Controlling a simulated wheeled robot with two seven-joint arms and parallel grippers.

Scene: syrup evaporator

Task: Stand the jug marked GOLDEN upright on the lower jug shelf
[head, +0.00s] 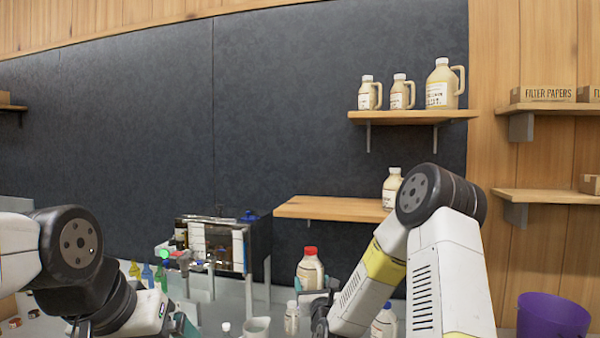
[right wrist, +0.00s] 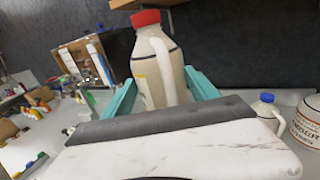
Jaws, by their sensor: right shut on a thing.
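A cream jug with a red cap (head: 310,272) is upright in front of the dark wall; no readable marking shows, so I cannot tell whether it says GOLDEN. My right gripper is shut on it, with teal fingers (right wrist: 160,95) on both sides of the jug (right wrist: 153,62) in the right wrist view. In the head view my right arm hides part of that gripper. The lower jug shelf (head: 315,208) is a wooden board above and right of the jug. My left gripper (head: 185,326) is at the bottom edge, mostly cut off; its jaws are unclear.
A white-capped jug (head: 391,186) stands on the lower shelf's right end, partly behind my arm; the left part is bare. Several jugs stand on the upper shelf (head: 410,117). A blue-capped jug (right wrist: 268,110) and a purple bin (head: 552,318) are at the right.

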